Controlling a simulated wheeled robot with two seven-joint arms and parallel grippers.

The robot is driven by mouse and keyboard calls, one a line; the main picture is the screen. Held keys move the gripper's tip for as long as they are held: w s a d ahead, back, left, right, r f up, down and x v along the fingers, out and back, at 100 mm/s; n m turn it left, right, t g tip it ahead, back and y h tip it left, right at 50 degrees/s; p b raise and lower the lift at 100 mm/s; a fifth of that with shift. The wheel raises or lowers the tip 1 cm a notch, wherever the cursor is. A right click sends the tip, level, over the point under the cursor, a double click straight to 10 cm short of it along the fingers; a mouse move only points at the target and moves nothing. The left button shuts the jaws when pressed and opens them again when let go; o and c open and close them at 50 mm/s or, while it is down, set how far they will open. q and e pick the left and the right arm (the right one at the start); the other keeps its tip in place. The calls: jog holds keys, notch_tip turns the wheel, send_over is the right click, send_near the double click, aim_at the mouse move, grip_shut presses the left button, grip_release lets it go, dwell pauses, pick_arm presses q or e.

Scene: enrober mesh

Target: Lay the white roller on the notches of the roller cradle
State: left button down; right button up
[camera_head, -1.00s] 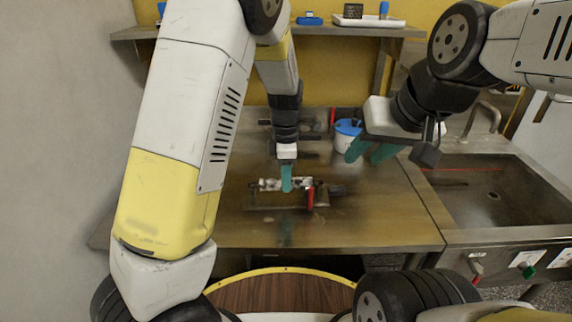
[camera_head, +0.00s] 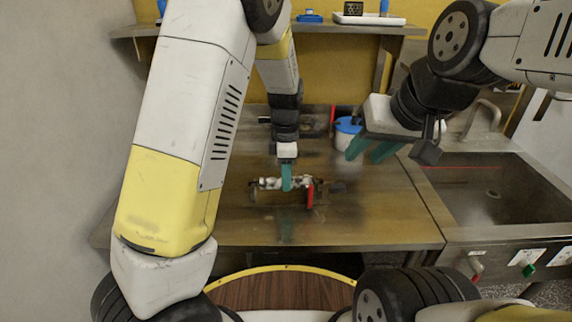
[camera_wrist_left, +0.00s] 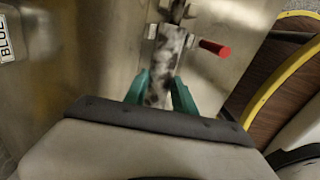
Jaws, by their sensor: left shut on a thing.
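The white roller (camera_head: 268,183), mottled with dark smudges, is held level over the worktable. It also shows in the left wrist view (camera_wrist_left: 166,60), running between the green fingers. My left gripper (camera_head: 287,184) points down and is shut on the roller near its middle. The roller cradle (camera_head: 310,196), with a red part at its right end, is directly under or around the roller. I cannot tell whether the roller touches the notches. My right gripper (camera_head: 371,152) is open and empty above the right side of the table.
A white and blue bucket (camera_head: 347,133) stands at the back of the table. A sink (camera_head: 490,200) is to the right. A shelf (camera_head: 330,29) with small items runs along the back wall. The table's front right part is clear.

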pick_arm(q)
jog(key=shift+f, duration=0.4)
jog(key=c, duration=0.9)
grip_release()
jog(key=shift+c, duration=0.2)
jog(key=shift+r, duration=3.4)
jog(key=shift+r, duration=0.1)
